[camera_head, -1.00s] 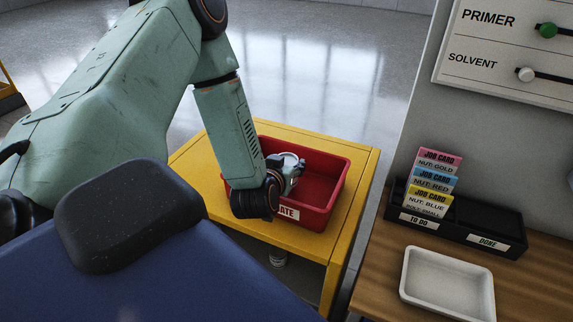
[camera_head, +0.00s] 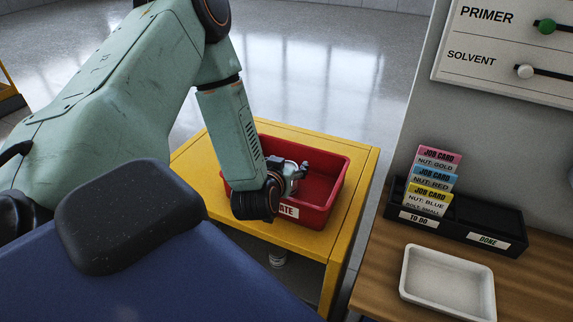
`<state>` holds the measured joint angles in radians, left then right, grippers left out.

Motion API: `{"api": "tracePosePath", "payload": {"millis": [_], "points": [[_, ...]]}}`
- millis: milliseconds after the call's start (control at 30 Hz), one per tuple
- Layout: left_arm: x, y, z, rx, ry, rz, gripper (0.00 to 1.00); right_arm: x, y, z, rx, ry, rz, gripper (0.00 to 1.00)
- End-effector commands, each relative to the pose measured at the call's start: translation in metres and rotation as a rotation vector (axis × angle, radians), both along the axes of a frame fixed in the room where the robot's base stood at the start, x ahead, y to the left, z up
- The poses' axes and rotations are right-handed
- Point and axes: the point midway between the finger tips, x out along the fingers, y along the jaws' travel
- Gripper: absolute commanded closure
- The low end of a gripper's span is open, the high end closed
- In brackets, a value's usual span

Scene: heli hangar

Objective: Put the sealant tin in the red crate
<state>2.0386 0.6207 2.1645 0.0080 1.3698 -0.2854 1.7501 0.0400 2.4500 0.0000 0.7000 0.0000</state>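The red crate (camera_head: 325,213) stands on the yellow table, with a white label on its front that is partly covered. My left gripper (camera_head: 296,172) reaches down inside its left half. Its fingers look spread, with one pointing right, and it seems open. A small pale patch shows beside the fingers; I cannot tell whether it is the sealant tin or part of the gripper. The crate's floor under the gripper is hidden by my wrist. My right gripper is out of view.
The yellow table (camera_head: 355,170) has bare top around the crate. On the wooden bench (camera_head: 385,275) are a white tray (camera_head: 447,283) and a black card holder (camera_head: 470,220) with job cards. The right part of the crate looks empty.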

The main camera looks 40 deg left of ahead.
Motion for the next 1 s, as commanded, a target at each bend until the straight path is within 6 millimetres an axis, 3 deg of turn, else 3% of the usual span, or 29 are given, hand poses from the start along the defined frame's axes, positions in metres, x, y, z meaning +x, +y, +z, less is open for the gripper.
{"api": "tracePosePath", "payload": {"millis": [367, 567, 1000], "points": [[0.0, 0.0, 0.001, 0.0, 0.0, 0.0, 0.23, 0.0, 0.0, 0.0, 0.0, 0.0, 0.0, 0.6], [-0.002, -0.001, 0.017, -0.002, -0.001, 0.001, 0.23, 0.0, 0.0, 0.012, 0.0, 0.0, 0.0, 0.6], [-0.078, -0.04, 0.048, -0.004, 0.003, 0.0, 0.23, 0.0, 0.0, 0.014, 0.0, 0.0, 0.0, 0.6]]}}
